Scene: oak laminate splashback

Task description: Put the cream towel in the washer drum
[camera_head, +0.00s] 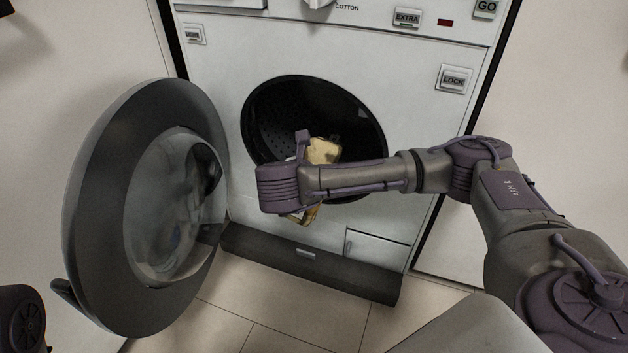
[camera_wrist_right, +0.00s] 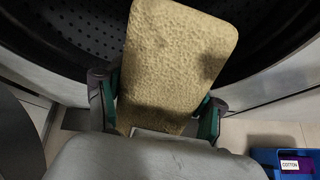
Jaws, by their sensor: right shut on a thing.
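The cream towel (camera_head: 323,152) is a folded, textured block in front of the washer's round opening. It fills the middle of the right wrist view (camera_wrist_right: 180,60), its far end against the dark drum. My right gripper (camera_wrist_right: 157,105) is shut on the towel, one finger on each side. In the head view my own wrist hides most of that gripper and part of the towel. The washer drum (camera_head: 290,105) is black and perforated, and its visible part looks empty. I cannot tell whether the towel's far end is past the rim. My left gripper is out of view.
The round washer door (camera_head: 95,190) stands wide open on the left. The white washer front (camera_head: 225,60) surrounds the opening. A blue box (camera_wrist_right: 262,157) labelled COTTON is at the lower right of the wrist view. The tiled floor (camera_head: 300,325) below is clear.

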